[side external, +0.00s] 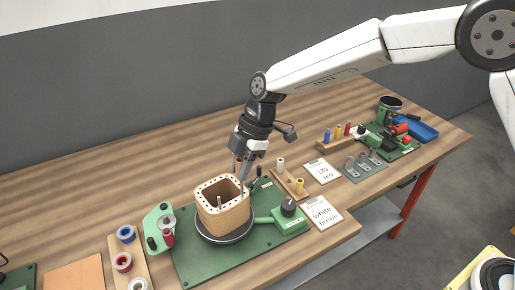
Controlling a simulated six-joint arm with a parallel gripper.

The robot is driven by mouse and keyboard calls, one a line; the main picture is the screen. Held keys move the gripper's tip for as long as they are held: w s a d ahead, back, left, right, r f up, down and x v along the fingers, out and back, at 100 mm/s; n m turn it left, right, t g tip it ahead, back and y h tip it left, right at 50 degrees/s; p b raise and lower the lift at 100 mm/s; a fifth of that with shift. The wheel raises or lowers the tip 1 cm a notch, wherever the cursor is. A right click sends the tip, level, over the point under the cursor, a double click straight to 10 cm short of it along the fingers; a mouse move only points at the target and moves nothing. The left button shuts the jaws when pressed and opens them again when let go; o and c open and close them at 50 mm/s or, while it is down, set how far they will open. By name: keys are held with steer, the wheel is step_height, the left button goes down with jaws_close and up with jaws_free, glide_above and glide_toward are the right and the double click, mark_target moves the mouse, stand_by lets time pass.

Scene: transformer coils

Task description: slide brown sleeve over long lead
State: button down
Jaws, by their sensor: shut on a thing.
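The coil (225,218) is a tan, wound square block with a hollow middle and a pale top flange. It stands on a dark round plate on a green base. Thin grey leads stand up at the coil, a short one (219,202) inside the opening and a longer one at its back right, close under my gripper. My gripper (245,172) points down just above the coil's back right edge. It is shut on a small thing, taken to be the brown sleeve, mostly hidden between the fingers. I cannot tell whether the sleeve is around the long lead.
A wooden block (290,184) right of the coil holds a white sleeve (280,163) and a yellow one (299,185). A card (321,212) reads "white brown". A green box with a black knob (288,208) stands at the right. Spools (126,234) stand at the left.

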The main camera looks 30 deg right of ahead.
mark_target(243, 197)
steer(key=shift+f, duration=2.8)
stand_by(2.0)
jaws_free()
stand_by(0.4)
steer(key=shift+r, duration=0.15)
steer(key=shift+r, duration=3.85)
